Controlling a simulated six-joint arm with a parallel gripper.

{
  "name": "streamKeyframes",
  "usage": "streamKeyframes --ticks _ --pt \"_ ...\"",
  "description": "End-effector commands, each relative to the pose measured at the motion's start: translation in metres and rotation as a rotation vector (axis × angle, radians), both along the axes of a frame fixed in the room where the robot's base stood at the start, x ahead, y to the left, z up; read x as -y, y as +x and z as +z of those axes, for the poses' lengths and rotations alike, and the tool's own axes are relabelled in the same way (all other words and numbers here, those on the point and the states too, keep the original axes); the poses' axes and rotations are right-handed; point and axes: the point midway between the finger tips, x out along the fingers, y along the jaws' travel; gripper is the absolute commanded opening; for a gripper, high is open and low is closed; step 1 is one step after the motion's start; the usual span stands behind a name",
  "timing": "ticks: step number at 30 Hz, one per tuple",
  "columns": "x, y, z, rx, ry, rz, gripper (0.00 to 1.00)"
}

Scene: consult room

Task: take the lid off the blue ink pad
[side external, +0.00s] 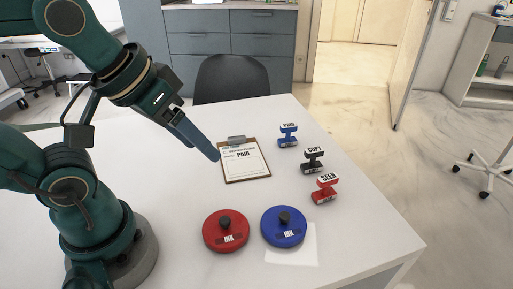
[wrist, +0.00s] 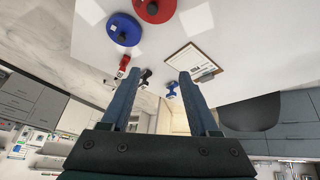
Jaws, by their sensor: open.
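The blue ink pad (side external: 284,228) is a round blue tin with its lid on, a black knob on top and a label reading INK. It sits at the front of the white table, partly over a white sheet. It also shows in the wrist view (wrist: 124,30), at the upper left. My gripper (side external: 215,158) is in the air above the table, near the clipboard and well behind and left of the blue pad. In the wrist view its two fingers (wrist: 158,76) are spread apart with nothing between them.
A red ink pad (side external: 226,230) with a black knob stands close left of the blue one. A clipboard (side external: 262,176) with a PAID sheet lies behind. Blue (side external: 288,136), black (side external: 313,160) and red (side external: 325,189) stamps stand along the right. The table's right edge is near them.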

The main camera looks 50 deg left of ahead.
Motion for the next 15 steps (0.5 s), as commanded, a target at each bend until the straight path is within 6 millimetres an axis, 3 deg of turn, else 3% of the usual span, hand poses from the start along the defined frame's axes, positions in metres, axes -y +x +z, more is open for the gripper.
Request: streamKeyframes --ticks 8,15 --pt "0.017 0.045 0.012 -0.107 -0.102 0.141 0.61" --pt "0.044 0.088 -0.008 -0.247 -0.138 0.223 0.61"
